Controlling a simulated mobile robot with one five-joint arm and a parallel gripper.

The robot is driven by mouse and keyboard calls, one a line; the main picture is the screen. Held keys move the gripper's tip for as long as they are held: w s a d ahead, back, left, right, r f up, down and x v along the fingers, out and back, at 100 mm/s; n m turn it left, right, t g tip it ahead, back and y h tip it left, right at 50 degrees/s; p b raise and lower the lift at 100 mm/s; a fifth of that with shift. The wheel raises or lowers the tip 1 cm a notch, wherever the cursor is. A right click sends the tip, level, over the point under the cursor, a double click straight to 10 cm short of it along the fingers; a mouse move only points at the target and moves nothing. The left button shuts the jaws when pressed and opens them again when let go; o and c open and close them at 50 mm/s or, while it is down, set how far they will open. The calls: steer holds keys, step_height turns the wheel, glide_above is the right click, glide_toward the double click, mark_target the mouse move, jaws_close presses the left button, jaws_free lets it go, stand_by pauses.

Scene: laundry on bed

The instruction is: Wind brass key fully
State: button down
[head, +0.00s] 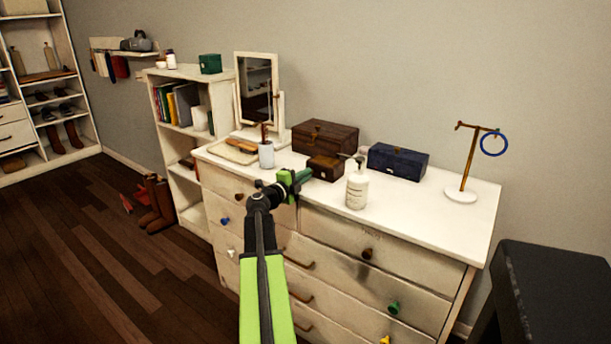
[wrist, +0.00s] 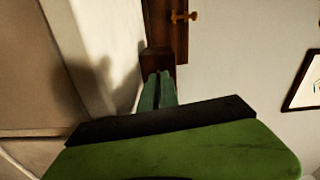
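A brass-coloured T-shaped piece, which looks like the key (wrist: 185,16), sticks out by dark brown wood near the top of the wrist view. I cannot make it out in the head view. A small brown box (head: 325,168) sits on the dresser top in front of a larger brown box (head: 325,136). My gripper (head: 303,177) is at the dresser's front edge, just left of the small box. In the wrist view its two green fingers (wrist: 158,76) lie close together with nothing visible between them. They point at dark brown wood, apart from the key.
The dresser top (head: 425,215) also holds a white pump bottle (head: 357,188), a blue box (head: 397,162), a mirror (head: 258,92), a white cup (head: 266,155) and a brass stand with a blue ring (head: 494,144). Bare surface lies right of the bottle. A dark stool-like block (head: 555,275) stands at right.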

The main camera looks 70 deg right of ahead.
stand_by(0.3)
steer(key=c, duration=1.9)
jaws_free()
steer(key=v, duration=1.7)
steer(key=shift+w+a, duration=0.1)
steer(key=shift+a, duration=0.1)
steer(key=shift+o, duration=0.5)
